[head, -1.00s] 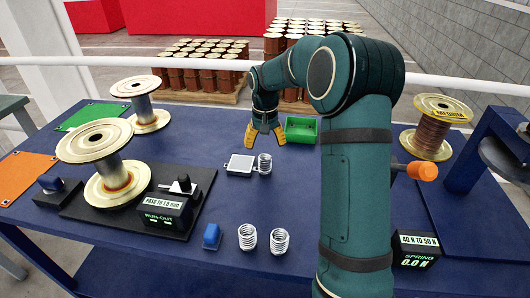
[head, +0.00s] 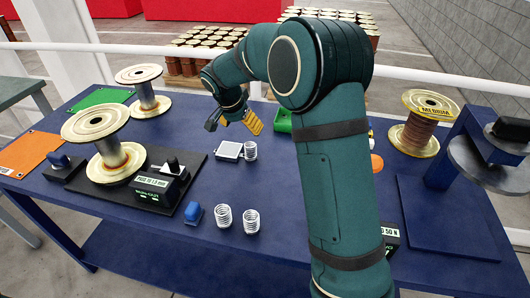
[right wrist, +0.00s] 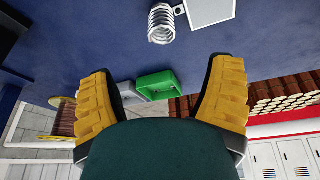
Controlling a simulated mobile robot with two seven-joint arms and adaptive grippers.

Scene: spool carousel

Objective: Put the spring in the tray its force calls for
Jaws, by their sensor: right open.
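Two more white springs, the left one (head: 223,217) and the right one (head: 251,220), stand nearer the front edge. My right gripper (head: 232,119) is open and empty, beyond the plate. In the right wrist view its yellow fingers are spread wide, and a spring (right wrist: 161,24) lies outside them. A green tray (head: 283,121) is partly hidden by my right arm; it also shows in the right wrist view (right wrist: 158,86) beside a grey tray (right wrist: 128,91). My left gripper is not in view.
A force display (head: 390,236) is mostly hidden behind my arm. A blue block (head: 194,214) sits left of the front springs. Large spools, including a copper one (head: 420,135), and a dark stand (head: 470,150) flank the table.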

